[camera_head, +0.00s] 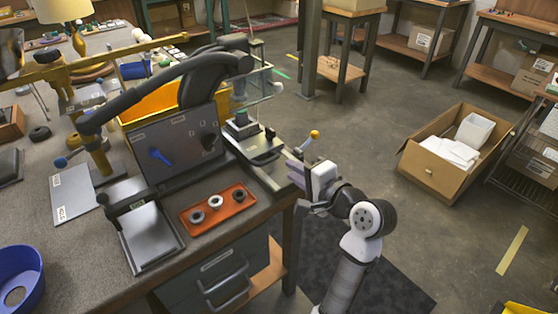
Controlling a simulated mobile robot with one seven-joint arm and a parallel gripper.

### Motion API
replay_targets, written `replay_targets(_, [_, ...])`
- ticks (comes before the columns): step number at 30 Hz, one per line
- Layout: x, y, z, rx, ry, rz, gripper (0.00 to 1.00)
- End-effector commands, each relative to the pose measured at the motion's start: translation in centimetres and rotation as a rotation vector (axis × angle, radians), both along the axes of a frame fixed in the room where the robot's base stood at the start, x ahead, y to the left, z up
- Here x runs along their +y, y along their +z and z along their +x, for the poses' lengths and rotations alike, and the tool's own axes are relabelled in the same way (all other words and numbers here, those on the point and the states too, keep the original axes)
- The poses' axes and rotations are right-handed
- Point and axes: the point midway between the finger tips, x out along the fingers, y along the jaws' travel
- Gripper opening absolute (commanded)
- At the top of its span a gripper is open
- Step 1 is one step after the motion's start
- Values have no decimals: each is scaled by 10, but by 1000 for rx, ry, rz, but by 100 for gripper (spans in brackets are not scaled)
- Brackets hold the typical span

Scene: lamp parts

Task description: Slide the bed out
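A small bench machine stands at the right edge of the workbench, with a thin upright post and a clear guard (258,85). A flat, light-edged plate (262,155), which may be the bed, lies at its base with a dark block (242,128) standing over it. I cannot tell how far the bed is out. A lever with an orange knob (314,134) rises at the machine's right. My gripper (295,172) is at the bench's right edge, just below the lever in the picture. Its fingers look pale purple. Contact and finger opening are unclear.
An orange tray (219,208) with three rings lies left of my gripper, beside a grey-topped fixture (150,234). A dark panel (180,146) stands behind them. A cardboard box (436,170) sits on the floor to the right; the floor between is mostly clear.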

Motion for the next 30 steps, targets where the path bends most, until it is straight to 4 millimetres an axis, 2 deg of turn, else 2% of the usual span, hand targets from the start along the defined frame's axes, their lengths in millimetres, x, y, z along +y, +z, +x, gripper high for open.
replay_targets(3, [16,-4,20,2,4,1,21])
replay_targets(9, [31,-11,43,0,1,-1,21])
replay_targets(15, [38,-14,52,-1,-1,-1,21])
replay_targets(22, [38,-14,52,-1,-1,-1,21])
replay_targets(23, [38,-14,52,-1,-1,-1,19])
replay_targets(27, [38,-14,52,-1,-1,-1,1])
replay_targets(30, [38,-14,52,-1,-1,-1,0])
